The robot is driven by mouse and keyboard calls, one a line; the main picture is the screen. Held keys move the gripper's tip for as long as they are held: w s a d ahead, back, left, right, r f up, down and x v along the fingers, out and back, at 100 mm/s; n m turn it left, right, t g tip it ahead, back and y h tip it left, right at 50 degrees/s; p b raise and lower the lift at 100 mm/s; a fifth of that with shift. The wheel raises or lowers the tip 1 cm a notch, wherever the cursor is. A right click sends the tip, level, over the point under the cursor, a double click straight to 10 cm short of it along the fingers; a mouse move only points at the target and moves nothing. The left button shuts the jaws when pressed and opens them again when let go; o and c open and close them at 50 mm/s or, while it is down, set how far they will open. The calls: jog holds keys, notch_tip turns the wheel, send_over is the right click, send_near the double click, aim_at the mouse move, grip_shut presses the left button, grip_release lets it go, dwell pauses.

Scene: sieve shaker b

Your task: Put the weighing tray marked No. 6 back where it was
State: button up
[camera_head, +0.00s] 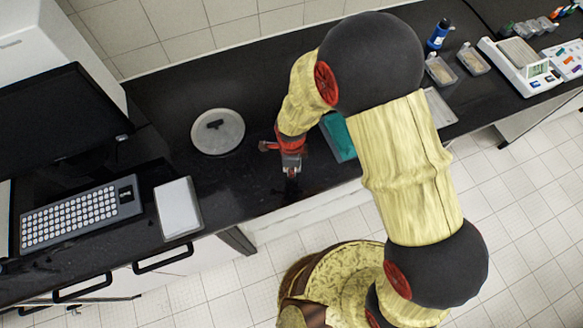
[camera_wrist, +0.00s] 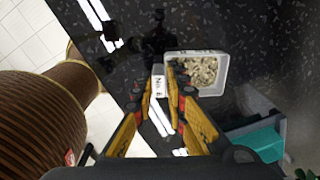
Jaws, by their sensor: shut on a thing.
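The weighing tray marked No. 6 (camera_wrist: 204,68) shows in the wrist view as a small white tray holding pale grainy material. Its label tab (camera_wrist: 159,86) lies between my fingertips. My gripper (camera_wrist: 163,92) is shut on the tray at this tab side. In the head view my gripper (camera_head: 291,172) points down over the dark bench near its front edge. The wrist view does not clearly tell whether the tray touches the bench.
A teal object (camera_head: 338,136) is just right of my gripper, partly behind my arm. A round white lid (camera_head: 217,131) lies to the left, with a white box (camera_head: 178,208) and keyboard (camera_head: 80,215) farther left. Two filled trays (camera_head: 439,71) (camera_head: 473,60) and a balance (camera_head: 518,66) stand right.

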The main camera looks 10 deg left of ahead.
jog(key=o, duration=0.4)
jog(key=shift+f, duration=0.15)
jog(key=o, duration=0.4)
